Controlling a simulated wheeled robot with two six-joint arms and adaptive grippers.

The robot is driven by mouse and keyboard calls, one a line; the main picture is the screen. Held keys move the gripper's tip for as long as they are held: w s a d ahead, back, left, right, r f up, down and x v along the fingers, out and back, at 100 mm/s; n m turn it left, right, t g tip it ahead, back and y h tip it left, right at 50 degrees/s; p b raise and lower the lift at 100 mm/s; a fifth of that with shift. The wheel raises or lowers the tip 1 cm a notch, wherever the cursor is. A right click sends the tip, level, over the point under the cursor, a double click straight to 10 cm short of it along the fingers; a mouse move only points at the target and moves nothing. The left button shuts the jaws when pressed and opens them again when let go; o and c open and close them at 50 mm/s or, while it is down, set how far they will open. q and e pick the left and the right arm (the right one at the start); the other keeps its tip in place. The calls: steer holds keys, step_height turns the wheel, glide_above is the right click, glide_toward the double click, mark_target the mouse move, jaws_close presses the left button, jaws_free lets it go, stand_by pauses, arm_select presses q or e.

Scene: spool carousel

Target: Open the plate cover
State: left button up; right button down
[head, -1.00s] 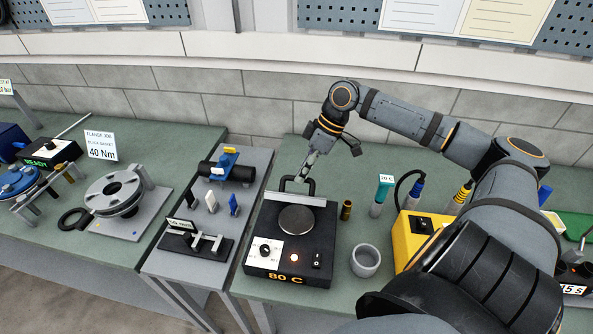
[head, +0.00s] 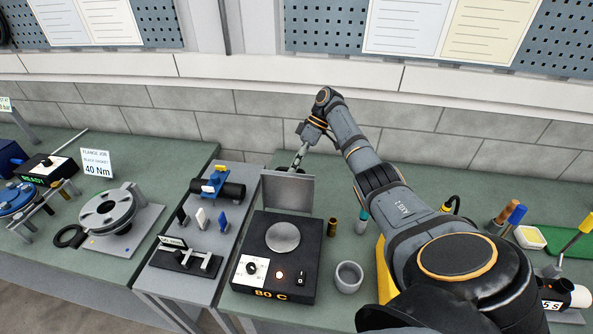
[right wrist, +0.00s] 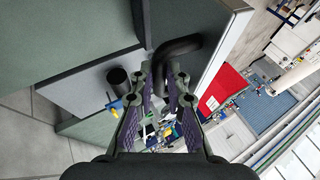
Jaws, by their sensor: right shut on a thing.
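The plate cover (head: 288,191) is a grey panel standing raised at the rear edge of the black hotplate unit (head: 235,278). Its inner face shows and the round metal plate (head: 283,237) is uncovered. My right gripper (head: 298,162) is behind the cover's top edge, its fingertips partly hidden. In the right wrist view, the fingers (right wrist: 167,78) are closed around one end of the cover's black bent handle (right wrist: 188,45), beside the grey panel (right wrist: 213,30). My left gripper is out of view.
A grey cup (head: 348,277) and a small brass cylinder (head: 332,227) stand right of the hotplate. A blue-and-black clamp fixture (head: 215,186) is to its left. My right arm covers much of the bench on the right.

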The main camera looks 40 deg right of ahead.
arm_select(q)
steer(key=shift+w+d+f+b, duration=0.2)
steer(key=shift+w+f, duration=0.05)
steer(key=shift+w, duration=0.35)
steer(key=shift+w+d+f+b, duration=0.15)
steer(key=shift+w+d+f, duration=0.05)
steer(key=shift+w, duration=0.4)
arm_select(e)
steer(key=shift+w+d+f+g+y, duration=0.35)
steer(key=shift+d+f+g+y, duration=0.2)
steer(key=shift+f, duration=0.2)
steer(key=c, duration=1.3)
jaws_free()
steer(key=shift+w, duration=0.1)
steer(key=shift+c, duration=0.2)
steer(key=shift+a+r, duration=0.1)
steer(key=shift+r, duration=0.05)
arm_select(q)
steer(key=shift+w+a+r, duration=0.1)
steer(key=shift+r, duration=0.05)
